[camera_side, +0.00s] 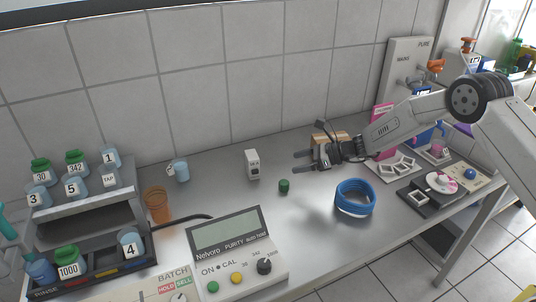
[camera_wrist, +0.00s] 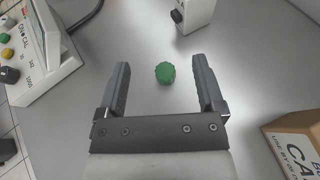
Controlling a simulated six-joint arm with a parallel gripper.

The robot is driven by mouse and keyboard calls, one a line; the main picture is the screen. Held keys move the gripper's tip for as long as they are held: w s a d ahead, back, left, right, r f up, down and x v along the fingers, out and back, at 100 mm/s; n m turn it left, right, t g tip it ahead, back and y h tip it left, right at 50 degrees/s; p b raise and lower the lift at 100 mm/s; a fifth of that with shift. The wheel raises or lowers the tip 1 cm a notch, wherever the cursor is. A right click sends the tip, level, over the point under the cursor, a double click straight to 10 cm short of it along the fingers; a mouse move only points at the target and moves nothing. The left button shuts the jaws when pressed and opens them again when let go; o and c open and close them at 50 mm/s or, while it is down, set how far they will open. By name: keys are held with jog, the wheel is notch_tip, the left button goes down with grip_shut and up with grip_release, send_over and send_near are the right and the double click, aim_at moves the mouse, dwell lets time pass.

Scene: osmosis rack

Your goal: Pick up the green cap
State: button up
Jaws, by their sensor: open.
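The green cap (camera_side: 284,186) is a small ridged round cap on the bare grey bench, near the middle of the side view. In the wrist view the green cap (camera_wrist: 165,73) shows just beyond the fingertips, roughly midway between them. My gripper (camera_side: 297,161) is open and empty, above the bench and to the upper right of the cap in the side view. In the wrist view my gripper (camera_wrist: 160,72) has its two dark fingers spread wide, with nothing between them but bench and cap. The cap is fully visible.
A white box-shaped device (camera_side: 252,164) stands left of the cap. A blue coil (camera_side: 354,197) lies to its right, and the purity meter (camera_side: 235,255) is in front. A cardboard box (camera_wrist: 297,143) is near the right finger. Bench around the cap is clear.

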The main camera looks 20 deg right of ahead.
aim_at(286, 182)
jog(key=shift+f, duration=2.8)
jog(key=shift+f, duration=0.6)
jog(key=shift+x, duration=2.5)
grip_shut()
jog(key=shift+r, duration=0.1)
